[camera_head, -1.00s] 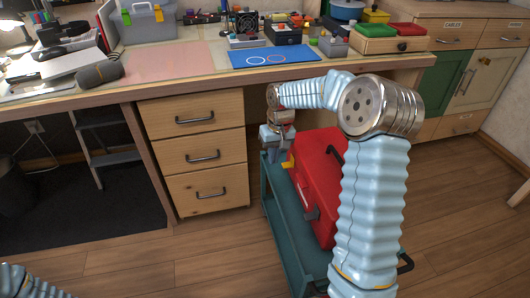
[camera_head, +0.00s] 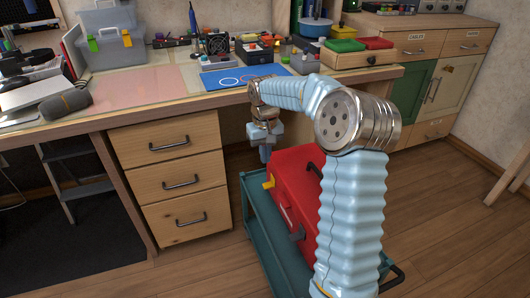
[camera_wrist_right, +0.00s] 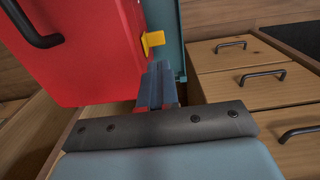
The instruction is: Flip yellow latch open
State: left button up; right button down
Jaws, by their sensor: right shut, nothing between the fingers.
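The red toolbox (camera_head: 297,172) stands on a teal cart (camera_head: 262,225). Its yellow latch (camera_head: 268,184) sticks out from the upper end of its left side. In the right wrist view the yellow latch (camera_wrist_right: 153,40) shows on the edge of the red toolbox (camera_wrist_right: 88,60), just beyond and slightly left of the fingertips. My right gripper (camera_head: 265,156) points down close by the latch and appears a little above it in the head view. Its fingers (camera_wrist_right: 158,78) are shut and empty; I cannot tell whether they touch the latch. My left gripper is out of view.
A wooden drawer unit (camera_head: 170,170) stands left of the cart under the workbench. The workbench carries a blue mat (camera_head: 245,76), a pink mat (camera_head: 138,92) and several tools. A black handle (camera_wrist_right: 38,28) is on the toolbox. Open floor lies in front.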

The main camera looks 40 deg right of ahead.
aim_at(265, 185)
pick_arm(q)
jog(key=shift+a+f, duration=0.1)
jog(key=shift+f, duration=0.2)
pick_arm(e)
notch_tip(265, 185, down, 10)
jog(key=shift+r, duration=0.1)
